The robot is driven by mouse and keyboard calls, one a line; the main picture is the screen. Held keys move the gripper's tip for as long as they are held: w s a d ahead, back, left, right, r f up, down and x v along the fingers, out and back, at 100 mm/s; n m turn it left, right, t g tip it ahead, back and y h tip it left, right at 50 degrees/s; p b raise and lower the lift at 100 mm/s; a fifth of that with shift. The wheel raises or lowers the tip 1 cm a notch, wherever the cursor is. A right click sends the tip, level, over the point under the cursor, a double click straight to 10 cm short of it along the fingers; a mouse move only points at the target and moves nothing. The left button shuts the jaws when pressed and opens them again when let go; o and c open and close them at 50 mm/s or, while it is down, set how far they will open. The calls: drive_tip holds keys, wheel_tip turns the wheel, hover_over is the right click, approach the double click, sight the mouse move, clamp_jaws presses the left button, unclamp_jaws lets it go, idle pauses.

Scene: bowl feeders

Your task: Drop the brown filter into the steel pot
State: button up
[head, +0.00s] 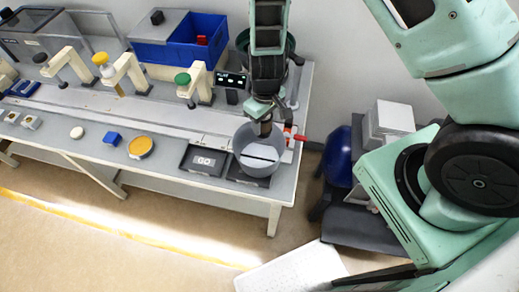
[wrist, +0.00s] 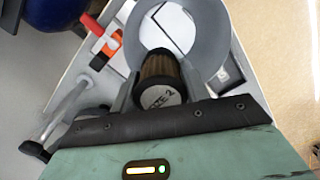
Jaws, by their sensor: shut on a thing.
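My gripper (head: 264,121) points down over the back part of the steel pot. It is shut on the brown filter, a pleated brown cylinder with a grey lettered end cap, seen between the fingers in the wrist view (wrist: 159,72). In the head view the filter is mostly hidden by the gripper. The steel pot (head: 240,141) is a round grey open vessel at the right end of the bench; its wall also shows in the wrist view (wrist: 214,40). The filter overlaps the pot's near rim in the wrist view; its exact height is unclear. White, dark-edged shapes show inside the pot.
A red-handled part (head: 295,137) sits right of the pot. Feeder posts and a blue bin (head: 180,42) stand behind.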

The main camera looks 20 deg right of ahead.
wheel_tip(320, 180, down, 3)
drive_tip(key=shift+f+b, duration=0.15)
drive_tip(key=shift+b, duration=0.85)
drive_tip(key=o, duration=1.2)
drive_tip(key=shift+c, duration=0.2)
wheel_tip(320, 180, up, 18)
drive_tip(key=b, duration=0.1)
drive_tip(key=shift+f, duration=0.2)
